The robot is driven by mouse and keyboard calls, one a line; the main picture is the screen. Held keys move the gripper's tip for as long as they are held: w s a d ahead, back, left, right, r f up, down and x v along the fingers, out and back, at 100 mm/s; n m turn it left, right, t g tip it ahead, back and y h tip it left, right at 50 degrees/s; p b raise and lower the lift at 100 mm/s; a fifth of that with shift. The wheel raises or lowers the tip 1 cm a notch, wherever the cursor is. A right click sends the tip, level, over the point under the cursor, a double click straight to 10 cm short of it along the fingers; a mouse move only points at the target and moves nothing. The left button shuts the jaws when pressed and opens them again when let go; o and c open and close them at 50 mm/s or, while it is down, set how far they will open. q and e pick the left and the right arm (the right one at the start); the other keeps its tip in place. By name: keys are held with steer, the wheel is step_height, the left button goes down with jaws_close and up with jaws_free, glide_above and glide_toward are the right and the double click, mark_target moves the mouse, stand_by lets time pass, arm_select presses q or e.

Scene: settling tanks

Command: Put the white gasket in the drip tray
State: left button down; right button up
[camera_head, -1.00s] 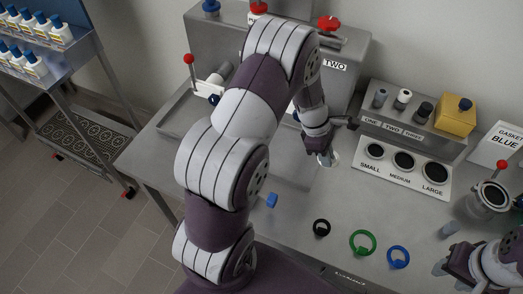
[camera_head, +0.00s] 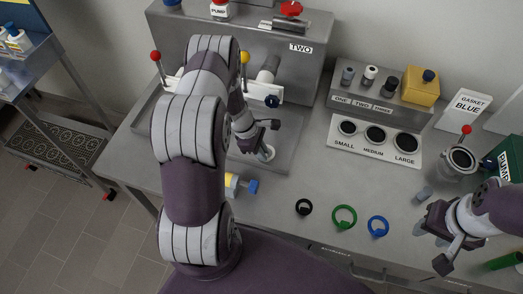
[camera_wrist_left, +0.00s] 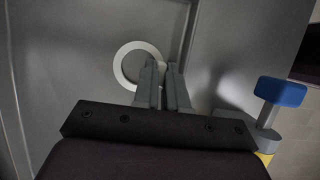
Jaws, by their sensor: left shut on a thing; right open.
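The white gasket is a thin ring (camera_head: 267,154), pinched at its edge by my left gripper (camera_head: 264,140). In the left wrist view the ring (camera_wrist_left: 122,66) stands out to the left of the shut fingers (camera_wrist_left: 165,80). Gripper and gasket are over the right part of the grey drip tray (camera_head: 284,140), in front of the tank marked TWO. I cannot tell whether the gasket touches the tray floor. My right gripper (camera_head: 434,240) is open and empty at the bench's right front. My left arm hides part of the tray.
A black ring (camera_head: 304,207), a green ring (camera_head: 344,217) and a blue ring (camera_head: 378,227) lie on the bench. A blue-handled valve (camera_head: 252,186) is near the tray's front. A size board (camera_head: 375,136) stands right of the tray.

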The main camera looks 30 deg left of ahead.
arm_select(q)
steer(key=shift+f, duration=0.2)
steer(key=c, duration=1.5)
jaws_free()
steer(key=shift+d+r, duration=0.1)
steer(key=shift+o, duration=0.2)
